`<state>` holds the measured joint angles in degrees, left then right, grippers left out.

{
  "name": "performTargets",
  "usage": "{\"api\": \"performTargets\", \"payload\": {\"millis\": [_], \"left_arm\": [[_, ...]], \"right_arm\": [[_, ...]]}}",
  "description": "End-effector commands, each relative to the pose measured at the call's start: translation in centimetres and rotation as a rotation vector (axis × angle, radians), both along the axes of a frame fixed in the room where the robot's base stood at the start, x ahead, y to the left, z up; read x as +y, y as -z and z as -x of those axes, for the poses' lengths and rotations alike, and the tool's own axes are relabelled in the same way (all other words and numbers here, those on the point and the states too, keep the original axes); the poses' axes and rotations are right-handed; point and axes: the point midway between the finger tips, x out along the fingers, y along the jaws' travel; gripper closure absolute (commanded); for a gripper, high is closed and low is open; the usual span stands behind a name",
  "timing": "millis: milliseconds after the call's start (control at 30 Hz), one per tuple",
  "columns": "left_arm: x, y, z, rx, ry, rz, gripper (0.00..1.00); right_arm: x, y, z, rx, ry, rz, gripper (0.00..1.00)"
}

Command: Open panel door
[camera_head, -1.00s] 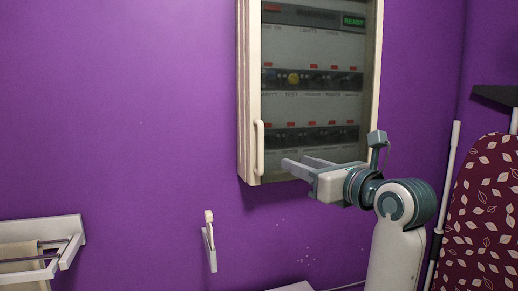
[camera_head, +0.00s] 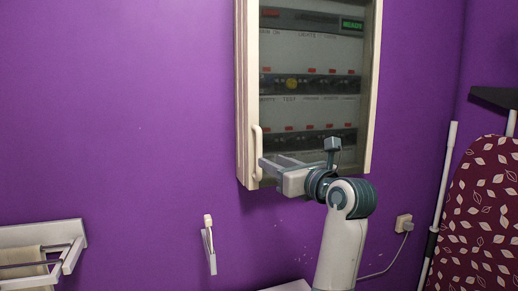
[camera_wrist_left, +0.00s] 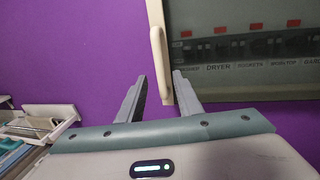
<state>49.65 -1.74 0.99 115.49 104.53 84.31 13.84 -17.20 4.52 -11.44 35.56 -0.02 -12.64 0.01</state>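The panel door (camera_head: 308,50) is a glazed, cream-framed door on the wall cabinet and looks shut. Its pale vertical handle (camera_head: 257,150) is on the lower left of the frame. My left gripper (camera_head: 269,163) is at the handle's lower part, with its fingers pointing left. In the left wrist view the open fingers (camera_wrist_left: 160,76) stand either side of the lower end of the handle (camera_wrist_left: 159,55), with gaps showing. Whether they touch the handle cannot be told. My right gripper is not in view.
Breaker rows (camera_head: 310,84) show behind the glass. A small white wall fitting (camera_head: 210,245) is below left, and a towel rack (camera_head: 42,235) at far left. A socket with a plug (camera_head: 404,223) and an ironing board (camera_head: 485,215) are at right. The purple wall left of the cabinet is clear.

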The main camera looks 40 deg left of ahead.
Motion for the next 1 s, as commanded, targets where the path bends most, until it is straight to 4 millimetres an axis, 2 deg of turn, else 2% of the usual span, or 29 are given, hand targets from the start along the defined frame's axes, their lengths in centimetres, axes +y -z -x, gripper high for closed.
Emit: {"api": "performTargets", "payload": {"millis": [33, 400, 600, 933, 967, 1000], "left_arm": [[1.0, -0.5, -0.2, 0.004, -0.004, -0.002, 0.68], [6.5, -0.3, -1.9, 0.003, -0.003, -0.002, 0.68], [7.8, -0.1, -2.2, 0.0, -0.002, 0.0, 0.68], [8.0, 0.0, -2.3, -0.001, 0.0, 0.001, 0.68], [8.0, 0.0, -2.3, -0.001, 0.0, 0.001, 0.72], [8.0, 0.0, -2.3, -0.001, 0.0, 0.001, 0.82]], "right_arm": [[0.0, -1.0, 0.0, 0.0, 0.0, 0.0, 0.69], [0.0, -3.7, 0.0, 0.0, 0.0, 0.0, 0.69], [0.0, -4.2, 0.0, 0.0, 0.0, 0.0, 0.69], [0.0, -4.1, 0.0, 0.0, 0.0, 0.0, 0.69], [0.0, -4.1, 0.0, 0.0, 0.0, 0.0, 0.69], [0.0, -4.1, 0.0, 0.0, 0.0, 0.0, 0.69]]}}
